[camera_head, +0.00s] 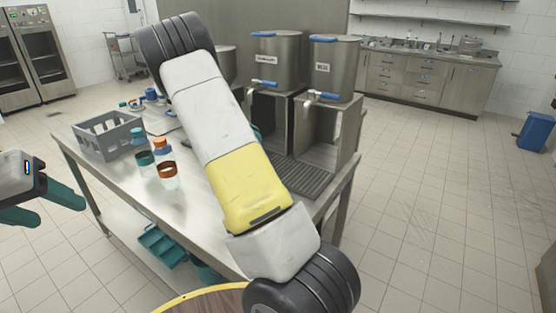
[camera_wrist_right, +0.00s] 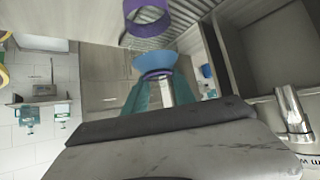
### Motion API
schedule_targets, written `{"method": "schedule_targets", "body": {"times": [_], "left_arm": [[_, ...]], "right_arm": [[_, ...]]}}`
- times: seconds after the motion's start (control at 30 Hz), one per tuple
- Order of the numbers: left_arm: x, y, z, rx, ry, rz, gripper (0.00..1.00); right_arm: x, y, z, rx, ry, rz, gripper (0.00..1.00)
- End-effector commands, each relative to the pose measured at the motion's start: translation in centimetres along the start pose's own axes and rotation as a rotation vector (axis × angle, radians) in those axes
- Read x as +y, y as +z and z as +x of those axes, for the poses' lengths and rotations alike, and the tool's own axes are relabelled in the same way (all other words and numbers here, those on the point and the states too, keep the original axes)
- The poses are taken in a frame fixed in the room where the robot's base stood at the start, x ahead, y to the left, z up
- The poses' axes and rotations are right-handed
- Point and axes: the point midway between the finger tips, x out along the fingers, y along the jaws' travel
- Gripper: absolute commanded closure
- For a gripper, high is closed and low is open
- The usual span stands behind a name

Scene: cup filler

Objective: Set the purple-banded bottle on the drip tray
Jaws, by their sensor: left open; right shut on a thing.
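The purple-banded bottle shows in the right wrist view, with its purple band (camera_wrist_right: 148,18) at the top edge and a blue top with a purple ring (camera_wrist_right: 152,63) nearer the fingers. My right gripper (camera_wrist_right: 160,88) is shut on it; teal fingers lie on both sides. A slatted drip tray (camera_wrist_right: 178,42) shows close behind the bottle; I cannot tell whether they touch. In the head view the tray (camera_head: 308,182) lies under the right dispenser, and my right arm hides the bottle and most of the gripper. My left gripper (camera_head: 45,203) is open and empty, left of the table.
A tap (camera_wrist_right: 292,112) is close in the wrist view.

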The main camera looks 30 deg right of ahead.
Motion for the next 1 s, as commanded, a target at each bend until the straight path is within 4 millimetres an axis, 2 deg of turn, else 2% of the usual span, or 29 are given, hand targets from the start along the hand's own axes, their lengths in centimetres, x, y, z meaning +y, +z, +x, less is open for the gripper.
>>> {"method": "schedule_targets", "body": {"times": [0.5, 0.83, 1.0], "left_arm": [[0.0, 0.0, 0.0, 0.000, 0.000, 0.000, 0.42], [0.0, 0.0, 0.0, 0.000, 0.000, 0.000, 0.42], [0.0, 0.0, 0.0, 0.000, 0.000, 0.000, 0.42]], "right_arm": [[0.1, -7.4, 9.6, -0.001, 0.008, 0.006, 1.00], [0.1, -9.2, 11.9, 0.000, 0.007, 0.006, 1.00], [0.2, -10.9, 14.3, 0.000, 0.009, 0.006, 1.00]]}}
